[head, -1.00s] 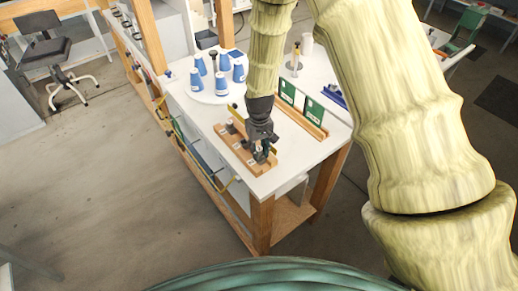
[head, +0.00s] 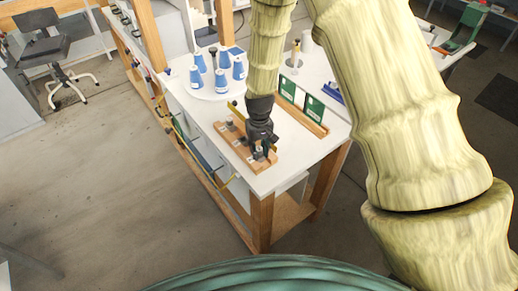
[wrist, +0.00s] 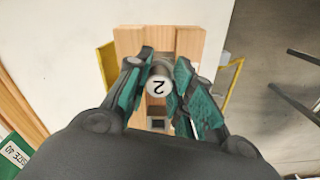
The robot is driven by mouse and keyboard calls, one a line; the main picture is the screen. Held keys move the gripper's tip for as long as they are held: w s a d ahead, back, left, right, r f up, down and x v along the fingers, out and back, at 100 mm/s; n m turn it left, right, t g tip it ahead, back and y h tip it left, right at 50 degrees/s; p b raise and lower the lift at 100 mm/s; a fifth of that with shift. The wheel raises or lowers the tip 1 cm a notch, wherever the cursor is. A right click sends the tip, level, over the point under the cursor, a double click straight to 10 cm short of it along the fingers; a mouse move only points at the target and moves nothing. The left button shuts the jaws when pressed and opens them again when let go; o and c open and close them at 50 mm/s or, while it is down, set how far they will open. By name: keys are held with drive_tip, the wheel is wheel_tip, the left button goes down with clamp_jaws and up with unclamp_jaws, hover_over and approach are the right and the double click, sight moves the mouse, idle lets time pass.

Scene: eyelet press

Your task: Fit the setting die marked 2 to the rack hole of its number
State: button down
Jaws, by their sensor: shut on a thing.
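The setting die marked 2 (wrist: 158,88) is a pale round-topped piece, its number reading upside down in the wrist view. My gripper (wrist: 158,76) is shut on it, one teal-padded finger on each side. The wooden rack (wrist: 190,42) lies directly beneath the die. A square with a dark opening (wrist: 157,122) shows on the rack just below the die in the picture. In the head view my gripper (head: 262,150) is over the near end of the rack (head: 228,137). The die's lower end is hidden, so I cannot tell whether it is in a hole.
Several blue cones (head: 220,80) stand on a round white plate behind the rack. Green cards (head: 314,110) stand in a wooden holder to the right. Yellow pieces (wrist: 106,64) flank the rack. The white tabletop (head: 290,155) is clear between rack and holder.

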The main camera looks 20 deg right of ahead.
sight(259, 150)
drive_tip(key=c, duration=1.1)
unclamp_jaws()
drive_tip(key=shift+c, duration=0.2)
drive_tip(key=shift+r+p, duration=1.7)
drive_tip(key=shift+r, duration=0.85)
drive_tip(key=shift+a, duration=0.1)
